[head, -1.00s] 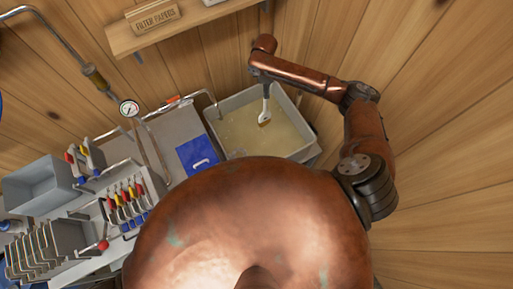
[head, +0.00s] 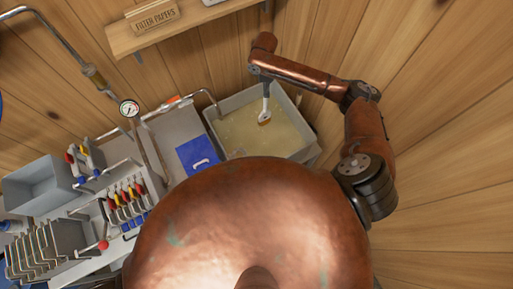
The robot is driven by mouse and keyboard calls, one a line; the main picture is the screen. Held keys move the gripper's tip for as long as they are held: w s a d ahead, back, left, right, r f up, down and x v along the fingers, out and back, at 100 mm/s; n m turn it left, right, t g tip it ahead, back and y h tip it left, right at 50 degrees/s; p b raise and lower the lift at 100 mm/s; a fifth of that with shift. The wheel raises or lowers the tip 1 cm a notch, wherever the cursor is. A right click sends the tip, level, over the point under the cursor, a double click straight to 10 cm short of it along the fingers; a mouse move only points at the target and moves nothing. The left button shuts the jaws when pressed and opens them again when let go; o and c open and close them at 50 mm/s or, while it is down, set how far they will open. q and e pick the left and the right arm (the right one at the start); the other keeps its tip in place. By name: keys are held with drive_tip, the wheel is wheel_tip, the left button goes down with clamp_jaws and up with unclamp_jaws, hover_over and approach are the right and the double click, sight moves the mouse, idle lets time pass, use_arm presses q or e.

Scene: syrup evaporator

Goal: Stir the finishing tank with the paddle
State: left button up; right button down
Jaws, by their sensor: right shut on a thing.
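The finishing tank (head: 232,134) is a grey rectangular tank of cloudy yellowish liquid against the wooden back wall. My right arm reaches in from the right, and its gripper (head: 265,97) points down over the tank. It is shut on the paddle (head: 264,117), whose small tan part shows just below the fingers, at the liquid. How deep the paddle sits is hard to tell. My left gripper is not in view.
A blue panel (head: 198,154) lies left of the tank. A pipe with a red-handled valve (head: 173,103) and a pressure gauge (head: 129,108) stand further left, beside racks of coloured-handled tools (head: 125,197). A shelf (head: 143,42) is above.

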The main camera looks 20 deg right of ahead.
idle(0.4)
drive_tip(key=shift+r, duration=4.3)
